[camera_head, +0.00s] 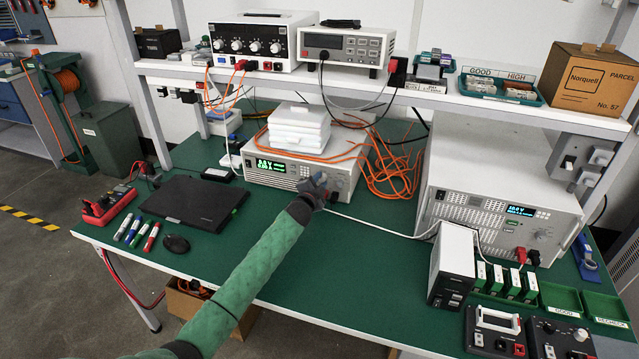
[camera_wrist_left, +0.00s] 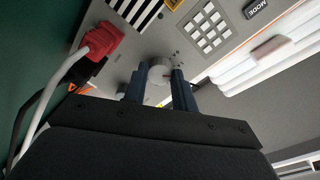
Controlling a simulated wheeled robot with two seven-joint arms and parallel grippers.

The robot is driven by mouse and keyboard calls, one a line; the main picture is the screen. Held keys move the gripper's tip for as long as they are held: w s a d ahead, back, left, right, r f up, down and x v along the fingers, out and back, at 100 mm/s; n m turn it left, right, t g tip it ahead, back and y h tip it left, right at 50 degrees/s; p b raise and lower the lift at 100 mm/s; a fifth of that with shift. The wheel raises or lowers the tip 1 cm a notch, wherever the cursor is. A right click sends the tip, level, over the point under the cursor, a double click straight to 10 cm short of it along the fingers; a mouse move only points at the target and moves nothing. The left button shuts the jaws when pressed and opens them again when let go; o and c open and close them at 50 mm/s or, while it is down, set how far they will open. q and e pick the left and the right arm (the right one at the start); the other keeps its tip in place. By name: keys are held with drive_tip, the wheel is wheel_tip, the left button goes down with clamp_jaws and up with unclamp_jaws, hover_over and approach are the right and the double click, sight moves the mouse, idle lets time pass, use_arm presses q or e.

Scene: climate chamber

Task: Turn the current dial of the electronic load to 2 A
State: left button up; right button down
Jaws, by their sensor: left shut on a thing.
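A grey bench instrument (camera_head: 265,181) with a lit green display (camera_head: 271,165) stands mid-table, and my left gripper (camera_head: 320,183) is at the right part of its front panel. In the left wrist view, the two dark fingers of my left gripper (camera_wrist_left: 158,88) are shut on a pale round dial (camera_wrist_left: 158,73) on that panel, one finger on each side. A keypad (camera_wrist_left: 208,29) lies above the dial. The fingers cover part of the dial, and I cannot read its setting or the display's digits. My right gripper is not in view.
A red plug (camera_wrist_left: 102,40) with a white cable sits in the panel near the gripper. White boxes (camera_head: 299,126) and orange cables (camera_head: 390,165) lie on and beside the instrument. A larger grey instrument (camera_head: 490,170) stands at right, a black laptop (camera_head: 190,201) at left.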

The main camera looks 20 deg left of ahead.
use_arm(q)
drive_tip(key=shift+m, duration=2.1)
drive_tip(key=o, duration=1)
